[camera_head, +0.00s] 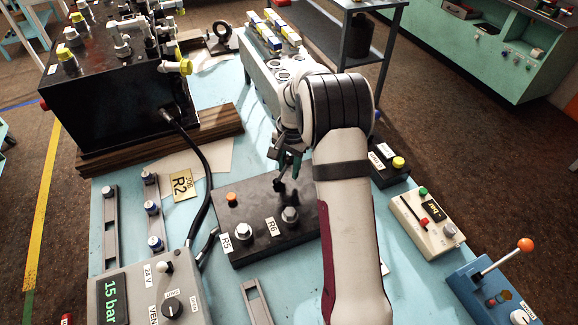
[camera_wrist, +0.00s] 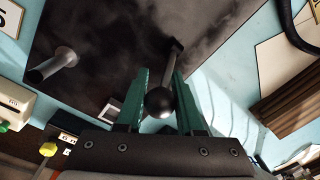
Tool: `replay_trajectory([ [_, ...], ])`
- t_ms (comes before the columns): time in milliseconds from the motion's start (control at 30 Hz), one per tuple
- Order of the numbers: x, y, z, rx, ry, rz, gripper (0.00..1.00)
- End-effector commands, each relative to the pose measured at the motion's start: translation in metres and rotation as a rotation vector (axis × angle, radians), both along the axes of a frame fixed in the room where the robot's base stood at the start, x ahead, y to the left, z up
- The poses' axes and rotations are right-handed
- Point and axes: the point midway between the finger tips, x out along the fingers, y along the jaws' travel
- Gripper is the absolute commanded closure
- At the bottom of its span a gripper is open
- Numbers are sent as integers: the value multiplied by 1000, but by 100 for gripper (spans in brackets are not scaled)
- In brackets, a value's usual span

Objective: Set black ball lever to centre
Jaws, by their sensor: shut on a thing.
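The black ball lever (camera_wrist: 159,101) shows in the wrist view between my two green fingers, its shaft running up to a dark base on the black plate (camera_wrist: 100,40). My gripper (camera_wrist: 160,88) is shut on the ball. In the head view my gripper (camera_head: 289,163) points down over the back right part of the black plate (camera_head: 262,246). The lever's dark base (camera_head: 280,186) shows just below the fingers there, but the ball is hidden by them. The lever leans in the wrist view; I cannot tell its exact setting.
The plate carries an orange button (camera_head: 232,197) and two metal fittings beside labels R5 and R6. A grey box reading 15 bar (camera_head: 150,295) stands at front left. A beige box (camera_head: 424,222) and a blue box with an orange-ball lever (camera_head: 505,258) stand to the right.

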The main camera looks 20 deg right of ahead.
Motion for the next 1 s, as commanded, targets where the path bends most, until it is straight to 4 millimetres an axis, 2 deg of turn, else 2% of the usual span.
replay_trajectory([
  [567,-1,1,1,-16,2,0,100],
  [800,-1,17,7,-281,5,8,100],
  [1000,0,23,10,-425,1,3,100],
])
